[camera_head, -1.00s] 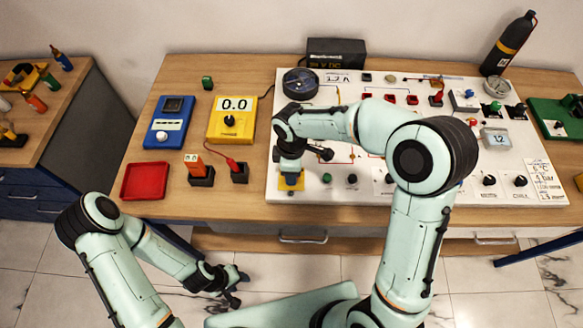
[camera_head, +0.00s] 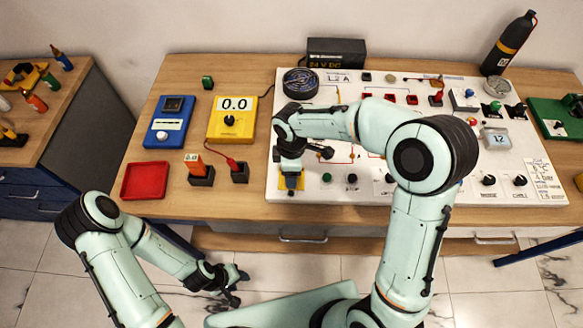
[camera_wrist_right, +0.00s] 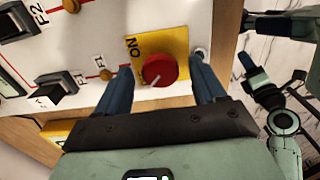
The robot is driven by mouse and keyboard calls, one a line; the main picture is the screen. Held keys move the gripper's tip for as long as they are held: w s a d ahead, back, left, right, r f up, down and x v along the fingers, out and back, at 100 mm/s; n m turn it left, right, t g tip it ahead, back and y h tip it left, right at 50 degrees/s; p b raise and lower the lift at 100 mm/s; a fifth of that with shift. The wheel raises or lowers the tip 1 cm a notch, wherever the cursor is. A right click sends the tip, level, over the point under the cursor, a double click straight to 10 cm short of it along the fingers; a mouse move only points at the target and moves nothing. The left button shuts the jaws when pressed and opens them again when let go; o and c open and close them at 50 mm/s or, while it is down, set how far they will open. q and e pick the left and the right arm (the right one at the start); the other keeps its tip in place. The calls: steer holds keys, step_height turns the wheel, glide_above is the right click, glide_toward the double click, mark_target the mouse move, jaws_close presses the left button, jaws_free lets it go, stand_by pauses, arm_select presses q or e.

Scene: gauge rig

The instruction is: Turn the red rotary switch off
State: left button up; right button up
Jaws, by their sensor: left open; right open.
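The red rotary switch (camera_wrist_right: 159,71) is a round red knob with a pale pointer line, on a yellow plate (camera_wrist_right: 160,42) marked "ON". In the head view only part of the yellow plate (camera_head: 285,187) shows under my right gripper (camera_head: 291,186); the knob is hidden there. In the right wrist view my right gripper (camera_wrist_right: 162,88) is open, one finger on each side of the knob, with gaps visible; I cannot tell whether the fingers touch it. My left gripper (camera_head: 229,285) is open and empty, low in front of the bench.
The white panel (camera_head: 400,200) carries several other knobs, switches and buttons close by. A black fuse-type switch (camera_wrist_right: 65,85) sits left of the yellow plate. A red tray (camera_head: 145,180) and a yellow meter (camera_head: 232,119) reading 0.0 stand left on the bench.

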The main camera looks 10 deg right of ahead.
arm_select(q)
steer(key=shift+w+r+p, duration=0.55)
steer(key=shift+w+r, duration=0.2)
steer(key=shift+w, duration=0.15)
arm_select(e)
step_height(320, 180, up, 14)
steer(key=shift+f, duration=0.25)
